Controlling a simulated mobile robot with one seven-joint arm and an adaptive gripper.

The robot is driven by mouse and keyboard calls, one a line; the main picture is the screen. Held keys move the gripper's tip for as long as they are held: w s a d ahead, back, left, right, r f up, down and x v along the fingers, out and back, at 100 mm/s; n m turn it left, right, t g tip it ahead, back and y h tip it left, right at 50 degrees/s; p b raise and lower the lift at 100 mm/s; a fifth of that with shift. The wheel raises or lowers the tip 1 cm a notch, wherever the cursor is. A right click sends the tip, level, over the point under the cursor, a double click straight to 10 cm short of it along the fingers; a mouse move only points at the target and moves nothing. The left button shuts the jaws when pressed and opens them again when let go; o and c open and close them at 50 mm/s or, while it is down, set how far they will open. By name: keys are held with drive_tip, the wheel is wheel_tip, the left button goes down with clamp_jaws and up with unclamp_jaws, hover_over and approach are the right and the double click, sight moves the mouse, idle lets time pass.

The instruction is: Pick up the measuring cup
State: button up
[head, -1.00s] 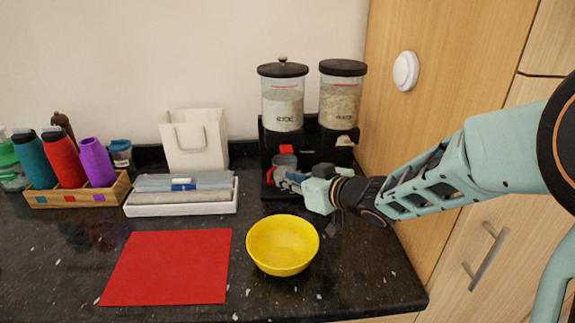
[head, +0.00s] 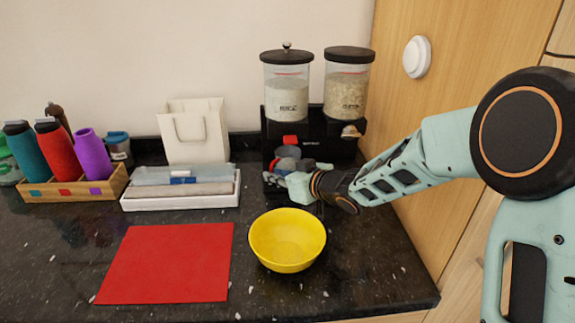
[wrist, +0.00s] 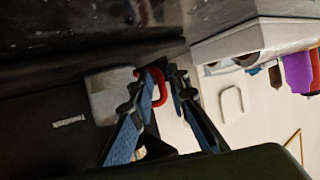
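The measuring cup is a greyish cup with a red handle. In the head view the cup (head: 287,153) is in the dark base under the left dispenser, partly hidden by my gripper (head: 283,167). In the wrist view the cup (wrist: 107,97) is left of my fingertips. Its red handle (wrist: 159,88) is at my gripper (wrist: 166,72), beside the left finger and partly in the gap between the fingers. The fingers are apart, with a narrow gap at the tips. I cannot tell whether they touch the handle.
Two dispensers (head: 287,95) stand on a black base against the wall, near the wooden cabinet side. A yellow bowl (head: 288,250) and a red mat (head: 165,262) lie in front. A white tray (head: 180,202), paper bag (head: 194,130) and bottle crate (head: 68,194) are left.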

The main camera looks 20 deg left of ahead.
drive_tip(key=shift+x, duration=1.25)
clamp_jaws()
drive_tip(key=shift+r, duration=0.15)
